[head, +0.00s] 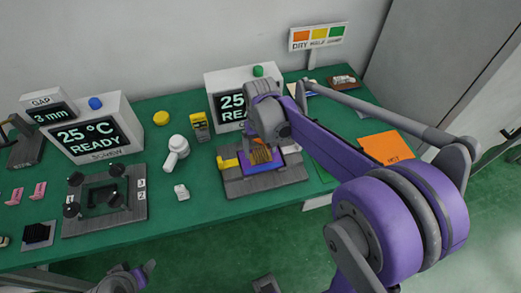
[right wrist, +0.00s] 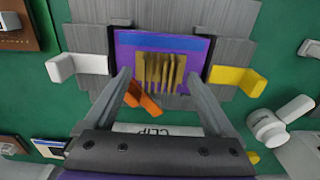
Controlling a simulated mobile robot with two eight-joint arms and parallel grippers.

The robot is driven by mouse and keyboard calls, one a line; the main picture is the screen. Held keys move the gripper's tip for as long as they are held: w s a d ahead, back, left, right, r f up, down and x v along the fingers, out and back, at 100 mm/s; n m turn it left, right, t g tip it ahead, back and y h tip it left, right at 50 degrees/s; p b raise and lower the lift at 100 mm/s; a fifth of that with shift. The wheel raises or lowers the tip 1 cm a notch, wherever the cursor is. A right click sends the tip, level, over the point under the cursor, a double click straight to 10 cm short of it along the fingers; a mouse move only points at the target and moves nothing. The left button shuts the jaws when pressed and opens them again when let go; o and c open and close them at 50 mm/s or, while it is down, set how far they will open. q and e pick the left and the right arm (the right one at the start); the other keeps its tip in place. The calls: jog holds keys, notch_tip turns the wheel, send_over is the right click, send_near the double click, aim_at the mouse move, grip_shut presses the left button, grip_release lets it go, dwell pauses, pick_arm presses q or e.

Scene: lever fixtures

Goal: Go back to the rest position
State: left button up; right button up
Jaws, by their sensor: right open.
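My right gripper (right wrist: 158,80) is open, with its two fingers spread above a grey clip fixture (head: 235,187). The fixture (right wrist: 190,25) holds a purple-blue board (right wrist: 135,38) with a row of gold strips (right wrist: 160,70). Nothing shows gripped between the fingers. A yellow lever (right wrist: 235,78) and a white lever (right wrist: 78,66) stand on either side of the board in the right wrist view. An orange piece (right wrist: 142,100) lies partly behind a finger. My left gripper (head: 140,275) is at the bottom of the head view; its jaw state is unclear.
On the green table (head: 150,235) stand a screw station display (head: 90,130), a dark fixture with knobs (head: 105,200), a white handled object (head: 176,150), a yellow device (head: 200,127) and a second display (head: 225,95). An orange sheet (head: 385,147) lies at the right. The front middle is clear.

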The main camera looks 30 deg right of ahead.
notch_tip(320, 180, up, 10)
jog(key=shift+f+p, duration=0.2)
jog(key=shift+p, duration=0.15)
jog(key=shift+s, duration=0.1)
jog(key=s+a+f+n+t+p, duration=0.1)
jog(key=s+a+f+t, duration=0.1)
jog(key=s, duration=0.5)
jog(key=s+a+f+n+t+p, duration=0.1)
jog(key=s+a+f+t, duration=0.2)
jog(key=s, duration=0.5)
jog(key=shift+s+a+f+n+p, duration=0.2)
jog(key=shift+a+f+n+p, duration=0.1)
jog(key=shift+a, duration=0.6)
